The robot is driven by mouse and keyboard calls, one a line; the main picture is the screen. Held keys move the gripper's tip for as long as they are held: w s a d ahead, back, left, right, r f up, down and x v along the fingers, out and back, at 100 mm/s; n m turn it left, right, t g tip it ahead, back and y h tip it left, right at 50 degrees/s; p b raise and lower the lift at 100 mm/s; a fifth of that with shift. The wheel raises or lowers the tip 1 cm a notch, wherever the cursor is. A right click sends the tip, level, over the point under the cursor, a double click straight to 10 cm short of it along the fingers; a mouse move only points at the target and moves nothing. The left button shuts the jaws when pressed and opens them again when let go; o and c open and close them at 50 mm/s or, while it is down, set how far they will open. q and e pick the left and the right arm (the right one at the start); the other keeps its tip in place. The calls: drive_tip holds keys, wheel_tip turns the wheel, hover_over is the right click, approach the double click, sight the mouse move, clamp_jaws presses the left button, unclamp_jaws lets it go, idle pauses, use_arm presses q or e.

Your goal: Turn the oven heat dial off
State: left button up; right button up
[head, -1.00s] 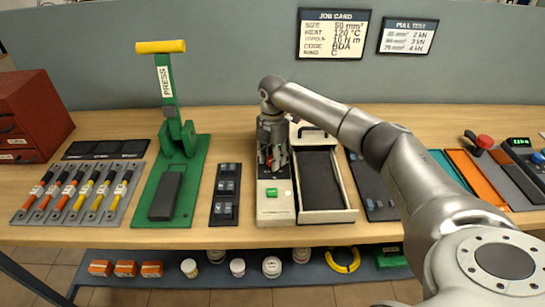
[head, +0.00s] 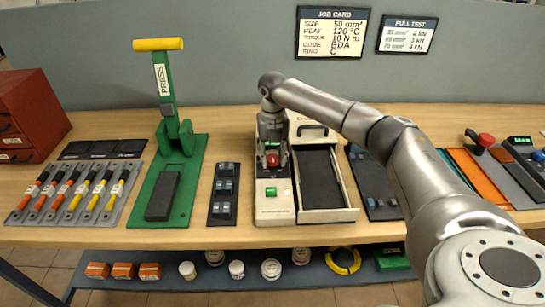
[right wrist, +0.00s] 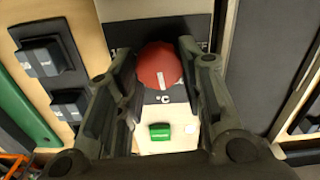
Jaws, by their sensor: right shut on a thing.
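The oven's heat dial is a red round knob with a white line (right wrist: 160,66), seen in the right wrist view above a "°C" label. The line points nearly straight down in that view, tilted slightly. The dial also shows red in the head view (head: 272,160). The oven (head: 275,212) is a cream box with a black panel and a green button (right wrist: 160,131). My right gripper (right wrist: 160,62) comes down over the panel, with one finger on each side of the dial, shut on it. My left gripper is not in view.
An open drawer with a dark interior (head: 354,180) lies right of the oven. A black switch strip (head: 224,197) and a green press (head: 166,190) stand to the left. A job card (head: 333,33) reading heat 120 °C hangs on the wall.

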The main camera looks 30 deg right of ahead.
drive_tip(key=n+b, duration=0.1)
drive_tip(key=n, duration=0.4)
drive_tip(key=shift+d+n, duration=0.1)
drive_tip(key=shift+n, duration=0.2)
drive_tip(key=n, duration=0.4)
drive_tip(key=shift+b, duration=0.4)
drive_tip(key=n, duration=0.5)
drive_tip(key=shift+w+d+b, duration=0.1)
drive_tip(key=shift+b, duration=0.25)
drive_tip(key=n, duration=0.4)
drive_tip(key=shift+n+b, duration=0.3)
drive_tip(key=shift+n, duration=0.1)
drive_tip(key=o, duration=1)
drive_tip(key=shift+o, duration=0.2)
